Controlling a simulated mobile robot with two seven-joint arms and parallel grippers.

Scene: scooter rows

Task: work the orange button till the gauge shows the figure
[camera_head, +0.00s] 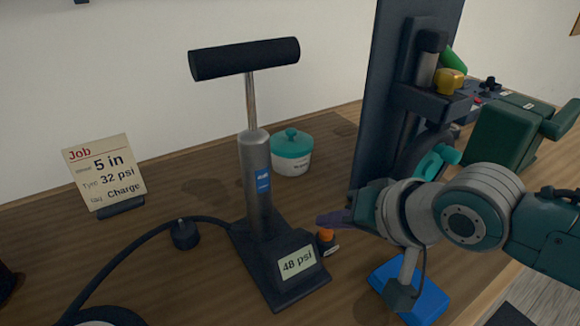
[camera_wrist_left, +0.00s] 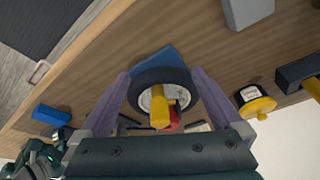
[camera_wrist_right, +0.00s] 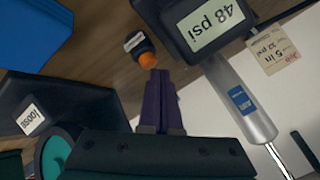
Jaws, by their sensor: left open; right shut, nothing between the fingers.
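The orange button (camera_head: 326,235) sits on a small dark base beside the foot of the pump (camera_head: 257,175). The gauge (camera_head: 297,262) on the pump's foot reads 48 psi. The job card (camera_head: 104,172) reads 5 in, 32 psi, Charge. My right gripper (camera_head: 324,219) is shut and empty, its tips just above the button. In the right wrist view the tips stand right by the orange button (camera_wrist_right: 148,60); I cannot tell whether they touch. My left gripper (camera_wrist_left: 160,75) is open, with a wheel (camera_wrist_left: 143,92) showing between its fingers.
A black hose runs along the left of the table past a dark knob (camera_head: 185,233). A white jar with a teal lid (camera_head: 292,150) stands behind the pump. A blue block (camera_head: 408,290) lies below my right arm. A dark upright panel (camera_head: 400,90) stands at right.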

